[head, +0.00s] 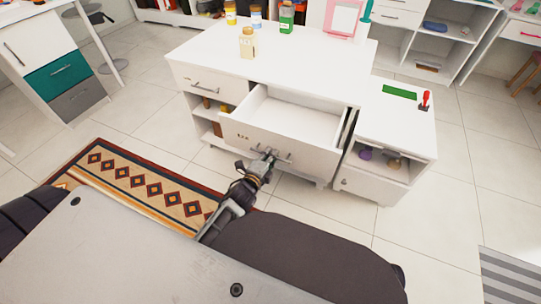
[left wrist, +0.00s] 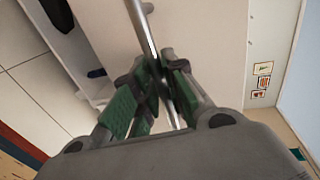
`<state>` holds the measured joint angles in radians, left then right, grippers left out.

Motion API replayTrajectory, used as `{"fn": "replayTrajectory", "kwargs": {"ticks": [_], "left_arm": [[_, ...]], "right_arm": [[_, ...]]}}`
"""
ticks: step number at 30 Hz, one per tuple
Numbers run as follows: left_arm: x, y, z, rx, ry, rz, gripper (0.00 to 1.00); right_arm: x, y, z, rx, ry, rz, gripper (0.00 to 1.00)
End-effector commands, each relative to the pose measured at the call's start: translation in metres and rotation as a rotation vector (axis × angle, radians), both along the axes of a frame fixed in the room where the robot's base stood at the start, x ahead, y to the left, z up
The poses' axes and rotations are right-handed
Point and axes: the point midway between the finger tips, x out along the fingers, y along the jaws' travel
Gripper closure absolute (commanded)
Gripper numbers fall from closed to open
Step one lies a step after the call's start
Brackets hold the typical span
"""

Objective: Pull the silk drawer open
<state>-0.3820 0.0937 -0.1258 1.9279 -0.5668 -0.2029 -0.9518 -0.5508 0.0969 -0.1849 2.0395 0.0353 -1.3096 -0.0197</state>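The wide white drawer (head: 258,140) in the middle of the white cabinet stands well open, and its inside looks empty. It carries a small label (head: 243,136) on its front, too small to read; I cannot tell if it says silk. My left gripper (head: 270,154) is at the metal bar handle (head: 284,156) on the drawer front. In the left wrist view the handle bar (left wrist: 146,25) runs between the green-padded fingers (left wrist: 162,85), which look closed around it. My right gripper is not in view.
The cabinet top (head: 290,55) holds several bottles (head: 247,42) and a pink frame (head: 343,18). A smaller closed drawer (head: 206,84) is to the left. A lower side unit (head: 395,120) stands close on the right. A patterned rug (head: 135,183) lies on the floor at left.

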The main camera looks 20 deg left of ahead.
Motion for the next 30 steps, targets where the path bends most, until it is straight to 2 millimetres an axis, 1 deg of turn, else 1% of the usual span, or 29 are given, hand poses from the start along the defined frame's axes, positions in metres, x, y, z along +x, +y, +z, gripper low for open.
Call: {"fn": "replayTrajectory", "kwargs": {"ticks": [1,3,17,23,30], "left_arm": [[0.000,0.000,0.000,0.000,0.000,0.000,0.77],[0.000,0.000,0.000,0.000,0.000,0.000,0.68],[-0.002,0.000,0.001,-0.001,-0.002,-0.001,0.68],[-0.011,0.000,0.002,-0.001,-0.001,-0.001,0.68],[-0.030,0.000,0.006,-0.001,-0.001,-0.001,0.68]], "right_arm": [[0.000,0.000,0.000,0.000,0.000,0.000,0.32],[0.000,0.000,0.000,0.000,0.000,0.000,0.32],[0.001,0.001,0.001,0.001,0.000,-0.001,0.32],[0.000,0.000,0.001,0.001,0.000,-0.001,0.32],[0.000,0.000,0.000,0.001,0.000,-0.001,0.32]]}}
